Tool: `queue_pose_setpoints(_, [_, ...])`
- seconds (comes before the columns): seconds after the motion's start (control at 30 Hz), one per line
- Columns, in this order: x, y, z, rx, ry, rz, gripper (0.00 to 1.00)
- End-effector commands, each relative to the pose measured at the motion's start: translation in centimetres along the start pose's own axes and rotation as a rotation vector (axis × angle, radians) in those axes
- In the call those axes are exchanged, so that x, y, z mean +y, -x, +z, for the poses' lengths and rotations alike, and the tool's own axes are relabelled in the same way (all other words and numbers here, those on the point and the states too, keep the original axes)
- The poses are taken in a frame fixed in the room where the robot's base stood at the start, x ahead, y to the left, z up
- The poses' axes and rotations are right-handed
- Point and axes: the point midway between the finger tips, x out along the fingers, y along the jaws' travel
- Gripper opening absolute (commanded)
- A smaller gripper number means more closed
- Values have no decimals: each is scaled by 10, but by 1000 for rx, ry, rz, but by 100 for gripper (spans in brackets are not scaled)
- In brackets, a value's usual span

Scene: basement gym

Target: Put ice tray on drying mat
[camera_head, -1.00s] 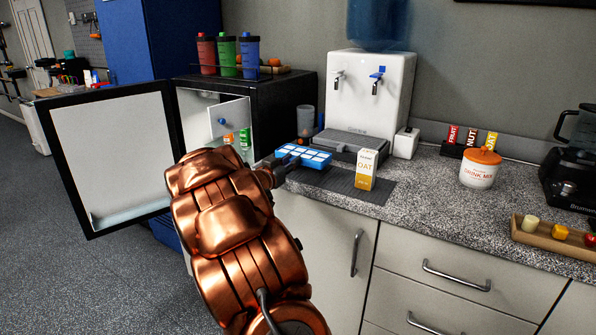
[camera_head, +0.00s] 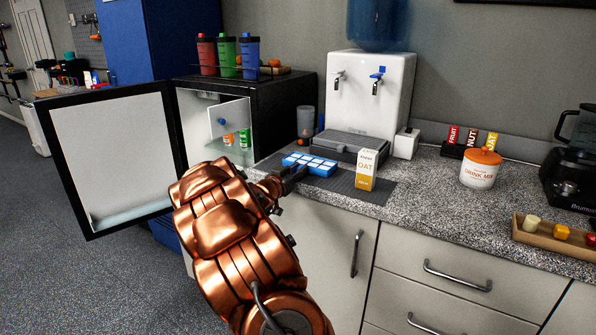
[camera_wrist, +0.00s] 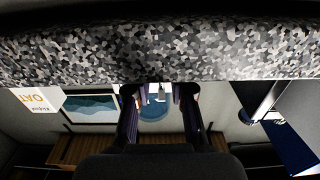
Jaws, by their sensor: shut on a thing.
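The ice tray (camera_head: 318,169) is blue with pale cells. It lies level over the back left part of the dark ribbed drying mat (camera_head: 340,184); I cannot tell whether it touches the mat. My gripper (camera_head: 288,173) reaches in from the left and is shut on the tray's near left end. In the wrist view both fingers of my gripper (camera_wrist: 159,98) show, but the tray is not clear between them. An oat carton (camera_head: 366,170) stands on the mat, just right of the tray; its top shows in the wrist view (camera_wrist: 38,97).
A water dispenser (camera_head: 372,95) stands behind the mat. An open mini fridge (camera_head: 285,115) is at the left, its door (camera_head: 115,155) swung out. A drink mix jar (camera_head: 479,170) and wooden tray (camera_head: 540,238) stand right. The counter between carton and jar is clear.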

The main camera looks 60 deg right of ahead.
Motion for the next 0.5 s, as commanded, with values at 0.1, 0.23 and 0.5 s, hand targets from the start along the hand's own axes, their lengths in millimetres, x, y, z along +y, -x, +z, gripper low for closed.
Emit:
queue_pose_setpoints(0.1, [0, 0, 2, 0, 0, -1, 0])
queue_pose_setpoints(0.23, [0, 0, 3, 0, 0, -1, 30])
queue_pose_setpoints(0.5, [0, 0, 3, 0, 0, 0, 47])
